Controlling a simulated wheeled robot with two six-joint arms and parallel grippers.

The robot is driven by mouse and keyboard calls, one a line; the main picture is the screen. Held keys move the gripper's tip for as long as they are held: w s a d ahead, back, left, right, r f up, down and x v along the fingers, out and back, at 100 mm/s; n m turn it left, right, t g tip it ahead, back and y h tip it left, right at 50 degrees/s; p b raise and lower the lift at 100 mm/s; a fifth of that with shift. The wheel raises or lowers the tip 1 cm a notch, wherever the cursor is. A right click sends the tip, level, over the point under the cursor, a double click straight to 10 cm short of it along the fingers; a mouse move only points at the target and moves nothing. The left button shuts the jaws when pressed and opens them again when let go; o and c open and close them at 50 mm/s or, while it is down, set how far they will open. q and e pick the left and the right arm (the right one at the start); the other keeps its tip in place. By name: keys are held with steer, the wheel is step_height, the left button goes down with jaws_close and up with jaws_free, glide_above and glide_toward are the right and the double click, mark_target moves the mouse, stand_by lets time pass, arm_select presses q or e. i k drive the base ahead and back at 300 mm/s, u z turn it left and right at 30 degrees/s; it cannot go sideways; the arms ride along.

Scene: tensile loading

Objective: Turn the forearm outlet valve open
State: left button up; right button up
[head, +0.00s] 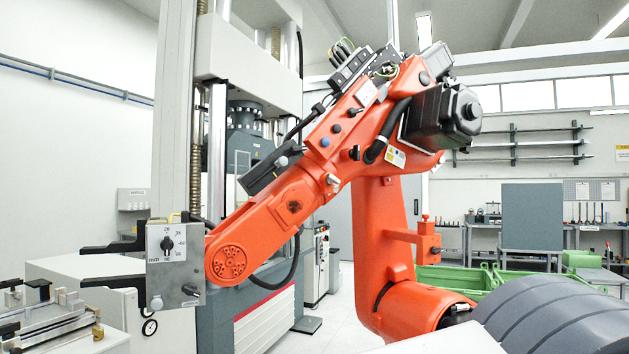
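A large orange industrial arm (300,190) stands in the middle of the head view, its forearm sloping down to the left. Several small knobs and fittings sit along the forearm, among them a blue round one (325,142), a dark one (352,112) and a pale one (333,180). A dark grey block (262,174) with a light knob (282,161) is fixed along its upper left side. I cannot tell for sure which fitting is the outlet valve, or its position. Neither of my grippers is in view.
The orange arm ends in a grey box (176,262) with a dial and black jaws. A tall testing machine (245,60) stands behind it. A fixture (45,318) is at lower left, a dark ribbed body (550,315) at lower right. Green crates (450,277) stand behind.

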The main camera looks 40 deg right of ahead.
mark_target(332, 179)
steer(key=z, duration=0.4)
steer(key=i, duration=0.85)
steer(key=z, duration=0.65)
